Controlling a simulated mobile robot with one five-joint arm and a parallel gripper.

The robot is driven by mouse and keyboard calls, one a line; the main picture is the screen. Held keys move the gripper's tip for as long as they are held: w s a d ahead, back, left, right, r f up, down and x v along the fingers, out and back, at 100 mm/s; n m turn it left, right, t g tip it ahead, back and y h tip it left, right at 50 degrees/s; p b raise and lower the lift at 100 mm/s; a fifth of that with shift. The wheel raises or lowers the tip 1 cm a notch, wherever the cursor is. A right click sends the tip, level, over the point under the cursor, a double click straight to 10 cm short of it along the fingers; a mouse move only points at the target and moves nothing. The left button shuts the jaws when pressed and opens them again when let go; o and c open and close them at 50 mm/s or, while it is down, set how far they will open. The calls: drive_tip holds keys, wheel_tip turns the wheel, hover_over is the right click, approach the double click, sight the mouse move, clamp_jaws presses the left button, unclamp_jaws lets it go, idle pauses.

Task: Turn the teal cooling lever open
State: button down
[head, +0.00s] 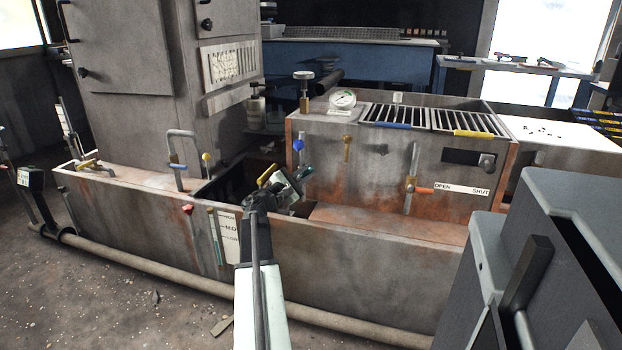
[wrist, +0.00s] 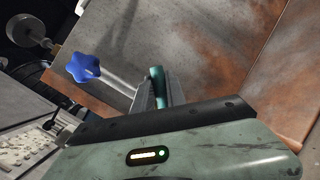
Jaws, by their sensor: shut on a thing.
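The teal lever (wrist: 157,75) shows in the wrist view as a short rounded teal bar between the fingers of my gripper (wrist: 157,93). My gripper is shut on it. In the head view my gripper (head: 299,177) reaches over the open trough, close to the left end of the rusty tank box (head: 375,165). The lever is hidden there behind my gripper and wrist, so its angle cannot be told. The lever's pivot is not visible in either view.
A blue star knob (wrist: 83,67) on a rod stands just left of my fingers; it also shows in the head view (head: 298,145). A yellow knob (head: 206,157) and an orange-handled lever (head: 420,189) are farther off. The trough's front wall (head: 330,255) lies below my arm.

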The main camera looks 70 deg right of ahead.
drive_tip(key=shift+w+r+n+h+b, duration=0.15)
drive_tip(key=shift+n+h+b, duration=0.15)
drive_tip(key=shift+n, duration=0.4)
drive_tip(key=c, duration=1.4)
unclamp_jaws()
drive_tip(key=shift+o, duration=0.2)
drive_tip(key=shift+w+r, duration=0.1)
drive_tip(key=b+v, duration=0.1)
drive_tip(key=v, duration=0.7)
drive_tip(key=shift+b, duration=0.3)
